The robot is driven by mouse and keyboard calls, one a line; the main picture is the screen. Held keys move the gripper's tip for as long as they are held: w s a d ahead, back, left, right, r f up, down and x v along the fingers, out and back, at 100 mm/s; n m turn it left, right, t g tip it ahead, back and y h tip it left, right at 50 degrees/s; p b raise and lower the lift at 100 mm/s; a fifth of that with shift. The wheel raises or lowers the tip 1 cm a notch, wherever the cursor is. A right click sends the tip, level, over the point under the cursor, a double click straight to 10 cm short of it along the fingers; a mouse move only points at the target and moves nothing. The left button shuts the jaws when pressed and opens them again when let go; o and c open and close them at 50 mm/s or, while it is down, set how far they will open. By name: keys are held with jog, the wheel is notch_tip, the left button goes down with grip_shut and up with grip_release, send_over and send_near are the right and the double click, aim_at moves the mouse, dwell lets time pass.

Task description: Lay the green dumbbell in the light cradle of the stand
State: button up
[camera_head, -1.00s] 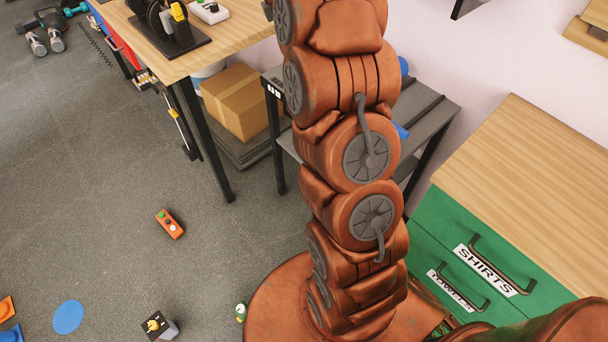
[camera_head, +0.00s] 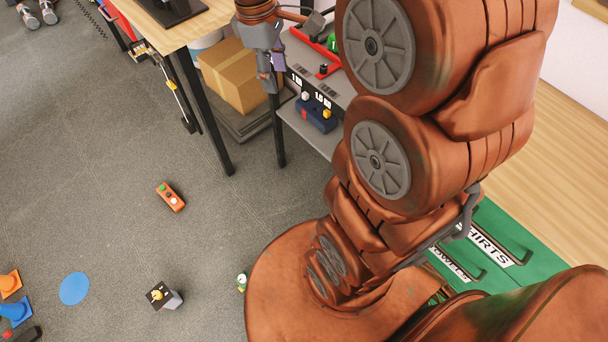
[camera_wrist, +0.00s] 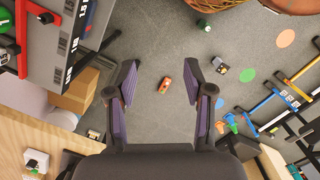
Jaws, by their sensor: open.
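My gripper (camera_head: 271,76) hangs pointing down beside the left end of a grey bench with labels on its front edge. Green bits (camera_wrist: 5,20) also show at the left edge of the wrist view. I cannot make out the light cradle.
A blue item (camera_head: 316,115) sits below the bench top. A wooden table (camera_head: 205,22) and a cardboard box (camera_head: 235,75) are to the left. A green drawer cabinet (camera_head: 510,255) is at right. An orange remote (camera_head: 171,197) and a dark box (camera_head: 164,296) lie on open floor.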

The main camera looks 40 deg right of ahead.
jog(key=s+a+f+m, duration=0.2)
jog(key=s+a+m, duration=0.1)
jog(key=s, duration=0.7)
jog(key=s+a+f+m+g+y, duration=0.1)
jog(key=s+a+f+m, duration=0.2)
jog(key=s, duration=0.6)
jog(key=shift+s+a+f+m, duration=0.2)
jog(key=shift+s+a+m, duration=0.2)
jog(key=shift+a+m, duration=0.5)
jog(key=shift+r, duration=0.1)
